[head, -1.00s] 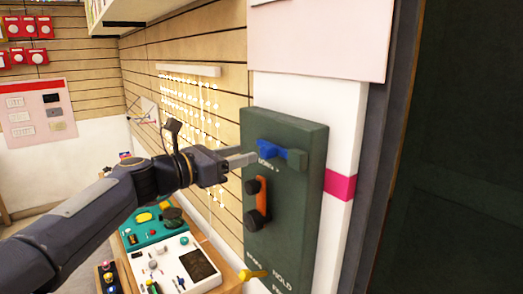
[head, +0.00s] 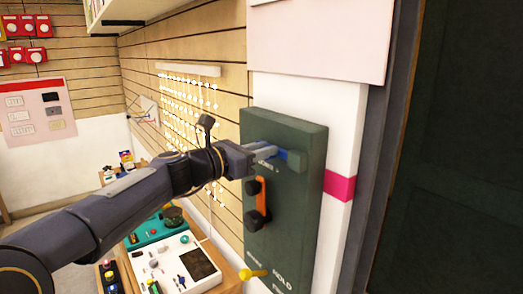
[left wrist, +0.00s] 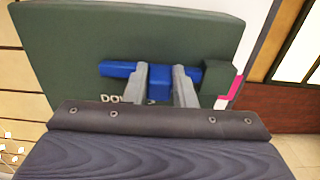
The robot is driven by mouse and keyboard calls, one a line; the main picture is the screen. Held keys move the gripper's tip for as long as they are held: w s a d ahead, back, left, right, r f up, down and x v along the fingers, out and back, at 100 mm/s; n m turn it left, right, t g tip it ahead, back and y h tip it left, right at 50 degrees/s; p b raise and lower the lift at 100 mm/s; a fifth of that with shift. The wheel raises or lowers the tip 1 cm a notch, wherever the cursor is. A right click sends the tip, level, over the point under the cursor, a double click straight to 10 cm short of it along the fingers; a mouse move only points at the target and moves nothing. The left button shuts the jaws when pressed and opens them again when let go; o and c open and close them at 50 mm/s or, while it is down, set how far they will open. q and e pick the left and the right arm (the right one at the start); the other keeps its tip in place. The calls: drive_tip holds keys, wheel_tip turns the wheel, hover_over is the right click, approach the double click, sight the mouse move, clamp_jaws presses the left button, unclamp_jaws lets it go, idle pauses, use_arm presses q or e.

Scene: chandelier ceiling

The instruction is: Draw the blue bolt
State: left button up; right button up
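The blue bolt (head: 283,154) is a horizontal bar near the top of a dark green upright panel (head: 290,215). In the left wrist view the bolt (left wrist: 118,69) has a raised blue block at its middle, and its right end is by a green block (left wrist: 217,78) on the panel. My left gripper (head: 269,148) is at the bolt. In the left wrist view the fingers of my left gripper (left wrist: 160,72) stand on either side of the raised block, very close to it. I cannot see firm contact. My right gripper is not in view.
Below the bolt the panel carries an orange handle with black knobs (head: 259,202) and a yellow knob (head: 253,273). A low table with a white board (head: 168,262) and a teal board (head: 150,231) stands at lower left. A dark door (head: 460,150) is at right.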

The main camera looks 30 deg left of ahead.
use_arm(q)
clamp_jaws()
drive_tip(key=a, duration=0.1)
drive_tip(key=w+a+p, duration=0.1)
drive_tip(key=a, duration=0.1)
drive_tip(key=w+a, duration=0.1)
drive_tip(key=a, duration=0.1)
drive_tip(key=shift+r, duration=0.1)
drive_tip(key=o, duration=0.5)
unclamp_jaws()
drive_tip(key=shift+o, duration=1.4)
drive_tip(key=shift+a, duration=0.15)
